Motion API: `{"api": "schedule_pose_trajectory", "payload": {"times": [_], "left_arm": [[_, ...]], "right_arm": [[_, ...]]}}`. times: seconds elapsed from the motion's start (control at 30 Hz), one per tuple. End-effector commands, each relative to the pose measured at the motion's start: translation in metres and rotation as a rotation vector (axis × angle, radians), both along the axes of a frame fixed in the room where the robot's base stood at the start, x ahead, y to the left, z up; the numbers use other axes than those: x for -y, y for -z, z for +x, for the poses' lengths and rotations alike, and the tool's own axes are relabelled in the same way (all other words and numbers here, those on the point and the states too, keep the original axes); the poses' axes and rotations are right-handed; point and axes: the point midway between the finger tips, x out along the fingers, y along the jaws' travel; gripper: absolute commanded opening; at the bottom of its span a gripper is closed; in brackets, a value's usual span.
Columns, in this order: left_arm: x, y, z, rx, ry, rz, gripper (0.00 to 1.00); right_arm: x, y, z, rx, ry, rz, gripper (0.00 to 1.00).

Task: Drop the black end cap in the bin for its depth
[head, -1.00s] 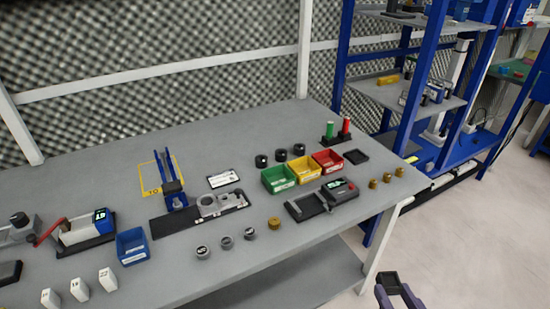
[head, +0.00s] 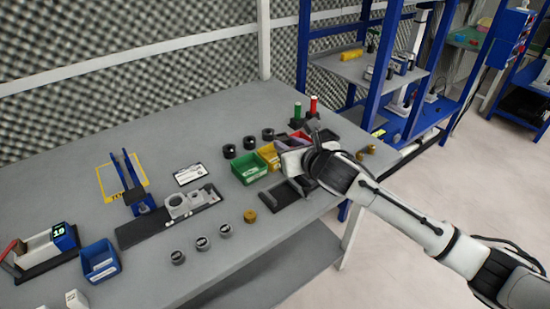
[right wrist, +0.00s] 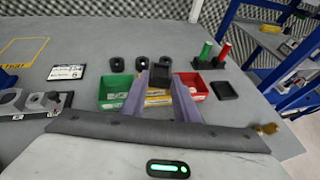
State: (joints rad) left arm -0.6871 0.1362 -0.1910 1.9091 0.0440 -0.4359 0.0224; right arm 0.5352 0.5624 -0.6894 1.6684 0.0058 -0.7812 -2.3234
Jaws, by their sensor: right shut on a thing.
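The black end cap (right wrist: 160,77) is a dark squarish piece between the tips of my right gripper (right wrist: 160,84), which is shut on it. In the right wrist view it overlaps the yellow bin (right wrist: 157,100), with the green bin (right wrist: 108,101) to its left and the red bin (right wrist: 203,90) to its right. In the head view my right gripper (head: 303,138) is by the bins; the green bin (head: 248,174) shows well, the yellow bin (head: 269,155) partly, and the red one is mostly covered. Cap height above the bins is unclear. My left gripper is not in view.
Several round black pieces (head: 249,142) stand behind the bins. Red and green cylinders (head: 313,106) stand farther back. A flat black tray (right wrist: 225,91) lies right of the red bin. My arm partly covers a dark device (head: 284,194). A blue bin (head: 100,262) stands at left.

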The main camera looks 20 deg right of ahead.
Motion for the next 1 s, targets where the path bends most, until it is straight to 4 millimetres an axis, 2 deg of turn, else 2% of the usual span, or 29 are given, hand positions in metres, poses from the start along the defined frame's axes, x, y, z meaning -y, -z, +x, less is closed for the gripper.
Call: {"api": "schedule_pose_trajectory", "payload": {"times": [0.03,0.1,0.23,0.33,0.47,0.6,0.8,1.0], "left_arm": [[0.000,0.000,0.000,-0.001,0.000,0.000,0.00],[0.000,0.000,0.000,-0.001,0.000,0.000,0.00],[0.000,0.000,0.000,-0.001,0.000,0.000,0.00],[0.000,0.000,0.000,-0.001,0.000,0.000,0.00],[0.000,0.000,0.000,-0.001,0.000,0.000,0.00],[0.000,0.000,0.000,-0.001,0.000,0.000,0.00],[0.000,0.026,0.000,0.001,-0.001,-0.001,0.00],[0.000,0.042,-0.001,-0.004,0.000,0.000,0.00]], "right_arm": [[0.002,-0.014,0.015,0.006,0.002,-0.002,0.06],[0.004,-0.025,0.028,0.003,0.003,0.000,0.06],[0.007,-0.038,0.041,0.001,0.004,0.000,0.06],[0.007,-0.038,0.044,-0.002,0.004,0.000,0.06],[0.007,-0.032,0.044,-0.002,0.004,0.001,0.06],[0.007,-0.017,0.043,-0.004,0.004,0.002,0.06],[0.007,0.012,0.043,0.000,0.005,0.001,0.06],[0.007,0.021,0.043,0.000,0.004,0.001,0.06]]}}
